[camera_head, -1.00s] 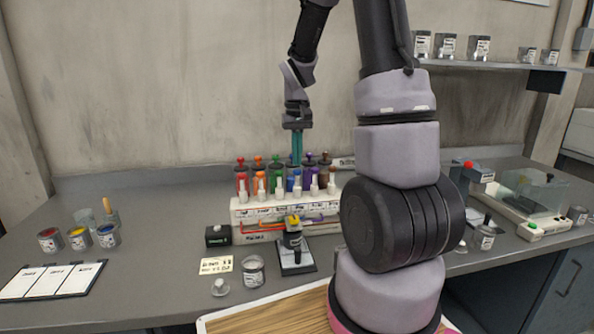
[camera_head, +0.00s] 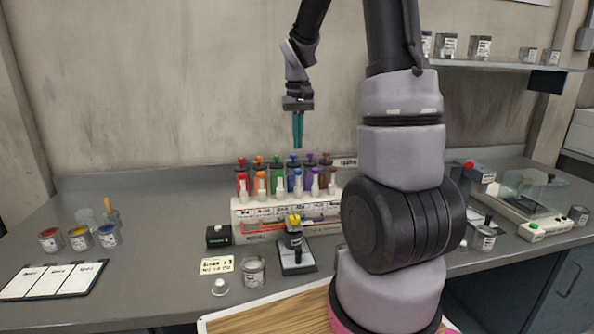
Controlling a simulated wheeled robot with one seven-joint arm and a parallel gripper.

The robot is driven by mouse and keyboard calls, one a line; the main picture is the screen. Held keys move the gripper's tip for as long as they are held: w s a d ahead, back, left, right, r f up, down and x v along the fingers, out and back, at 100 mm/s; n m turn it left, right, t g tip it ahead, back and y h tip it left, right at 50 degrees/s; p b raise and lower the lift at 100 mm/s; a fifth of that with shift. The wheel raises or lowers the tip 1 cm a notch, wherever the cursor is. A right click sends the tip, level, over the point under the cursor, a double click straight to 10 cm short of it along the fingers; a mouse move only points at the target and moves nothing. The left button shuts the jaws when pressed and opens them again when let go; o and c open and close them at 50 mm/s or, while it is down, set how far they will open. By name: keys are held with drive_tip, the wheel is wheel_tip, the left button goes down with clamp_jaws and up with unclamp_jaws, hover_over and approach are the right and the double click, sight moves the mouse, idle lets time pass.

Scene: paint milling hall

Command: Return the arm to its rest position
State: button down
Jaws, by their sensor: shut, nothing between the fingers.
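My gripper (camera_head: 298,146) hangs pointing down in the upper middle of the head view, with its teal fingers together and nothing between them. It is in the air above the rack (camera_head: 243,224) of coloured pigment tubes, apart from the tube tops. My arm runs up out of the picture and comes down at the right of centre, where it hides part of the bench and the rack's right end.
Paint cans (camera_head: 79,238) and a clipboard (camera_head: 55,279) are at the left. A glass jar (camera_head: 253,271) and a small black device (camera_head: 297,252) stand before the rack. A balance (camera_head: 522,205) is at the right, below a wall shelf (camera_head: 500,66) with cans.

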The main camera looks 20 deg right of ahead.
drive_tip(key=s+a+r+m+t+y, duration=0.1)
drive_tip(key=s+a+r+t, duration=0.2)
drive_tip(key=s+r, duration=0.4)
drive_tip(key=s+a+r+m+t+y, duration=0.1)
drive_tip(key=s+a+r+t, duration=0.3)
drive_tip(key=s+r, duration=0.4)
drive_tip(key=s, duration=0.4)
drive_tip(key=shift+s+a, duration=0.35)
drive_tip(key=shift+s, duration=0.05)
drive_tip(key=c, duration=1.5)
unclamp_jaws()
drive_tip(key=shift+c, duration=0.2)
